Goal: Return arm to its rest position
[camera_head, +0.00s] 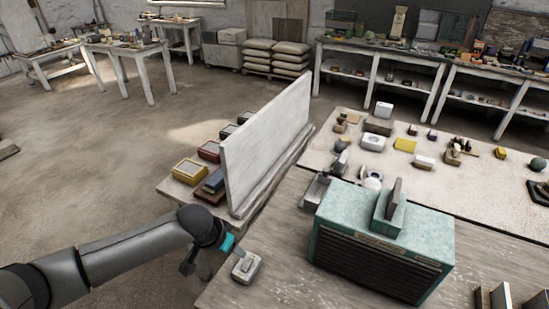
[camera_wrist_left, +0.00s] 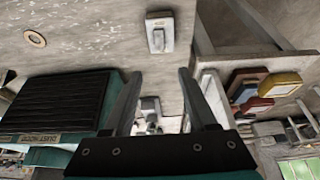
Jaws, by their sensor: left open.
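My left arm comes in from the left in the head view, and its gripper (camera_head: 228,243) is low over the near-left edge of the bench. In the left wrist view the two fingers of my left gripper (camera_wrist_left: 159,75) are spread apart with nothing between them. A small pale switch box (camera_head: 246,267) sits on the bench just right of the gripper, apart from it. It also shows beyond the fingers in the left wrist view (camera_wrist_left: 160,32). My right gripper is in neither view.
A turquoise dust hood (camera_head: 430,235) stands on the bench right of my gripper. An upright white panel (camera_head: 265,145) rises behind the gripper. Yellow and red boxes (camera_head: 190,171) lie left of the panel. Open floor (camera_head: 90,160) lies to the left.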

